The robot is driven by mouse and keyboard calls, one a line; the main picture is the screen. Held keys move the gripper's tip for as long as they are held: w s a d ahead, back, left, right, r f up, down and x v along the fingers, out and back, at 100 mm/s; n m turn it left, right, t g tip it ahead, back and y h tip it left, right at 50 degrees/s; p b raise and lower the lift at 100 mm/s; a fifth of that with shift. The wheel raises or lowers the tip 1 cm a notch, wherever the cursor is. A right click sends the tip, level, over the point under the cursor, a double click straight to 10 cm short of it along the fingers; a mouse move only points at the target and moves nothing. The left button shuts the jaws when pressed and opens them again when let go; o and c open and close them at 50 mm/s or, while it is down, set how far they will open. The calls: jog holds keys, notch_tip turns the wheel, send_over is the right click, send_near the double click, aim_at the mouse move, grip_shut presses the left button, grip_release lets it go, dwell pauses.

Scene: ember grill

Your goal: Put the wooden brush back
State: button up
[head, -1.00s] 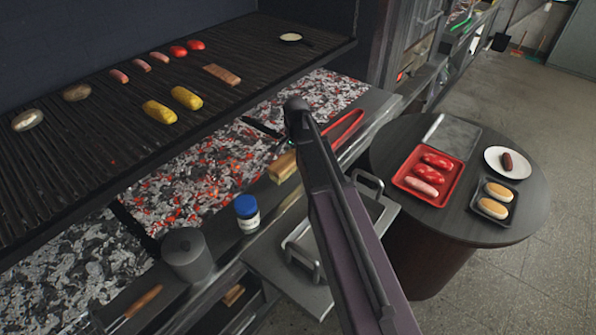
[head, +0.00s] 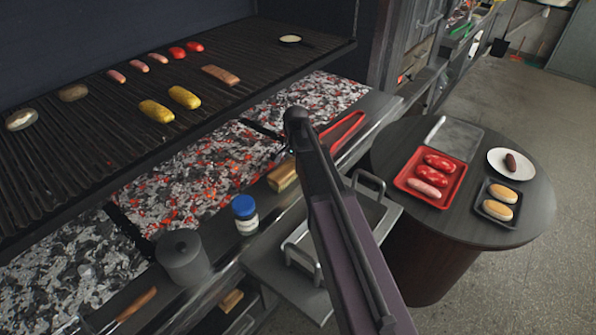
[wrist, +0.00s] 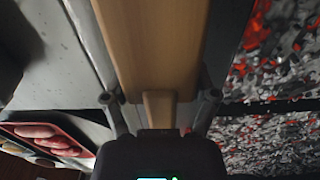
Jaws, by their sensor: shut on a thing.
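The wooden brush (wrist: 157,45) fills the upper middle of the wrist view, its narrow handle (wrist: 158,108) between the two fingers. My gripper (wrist: 160,112) is shut on that handle. In the head view, the light brown brush (head: 283,176) shows just left of my arm, over the dark ledge in front of the coals. My arm hides its handle end and my gripper there. I cannot tell whether the brush touches the ledge.
Glowing coals (head: 200,170) lie behind, under the grill (head: 80,130) with food. A round table (head: 465,225) with a red tray (head: 402,182) stands right.

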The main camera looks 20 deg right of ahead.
jog(key=shift+f+b, duration=0.3)
jog(key=shift+f, duration=0.3)
jog(key=shift+f, duration=0.15)
jog(key=o, duration=0.9)
jog(key=shift+r, duration=0.2)
notch_tip(320, 180, up, 12)
jog(key=p, duration=1.2)
